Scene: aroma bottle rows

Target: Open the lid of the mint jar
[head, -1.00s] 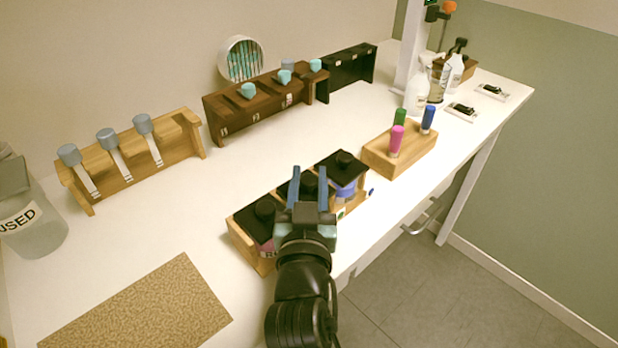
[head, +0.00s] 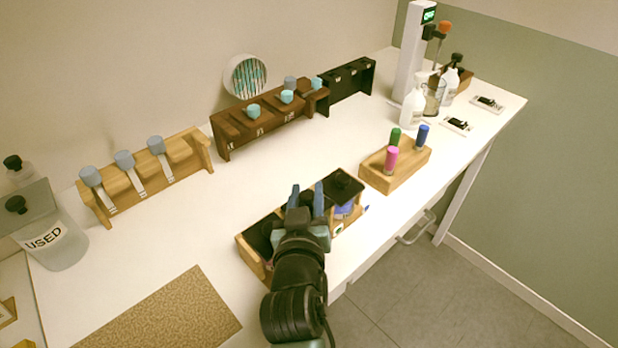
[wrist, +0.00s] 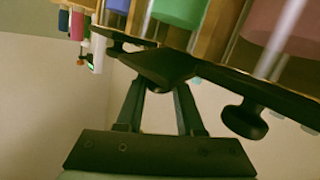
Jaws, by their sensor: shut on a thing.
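A wooden rack (head: 246,258) near the table's front edge holds a row of jars with square black knobbed lids. In the wrist view, where things appear inverted, the middle jar (wrist: 180,10) has green contents, likely the mint. My gripper (head: 306,192) is over the middle of the rack. In the wrist view, its two fingers (wrist: 160,90) are shut on the middle jar's black lid (wrist: 155,65), at its knob, which they partly hide. This lid looks tilted against the neighbouring lids; I cannot tell how far it is off the jar. The right jar's lid (head: 343,184) is on.
A wooden block (head: 393,172) with coloured markers stands right of the rack. Wooden (head: 190,150) and dark brown (head: 225,135) racks stand along the back. A tan mat (head: 165,315) and a USED container (head: 55,245) are at left. The table between is clear.

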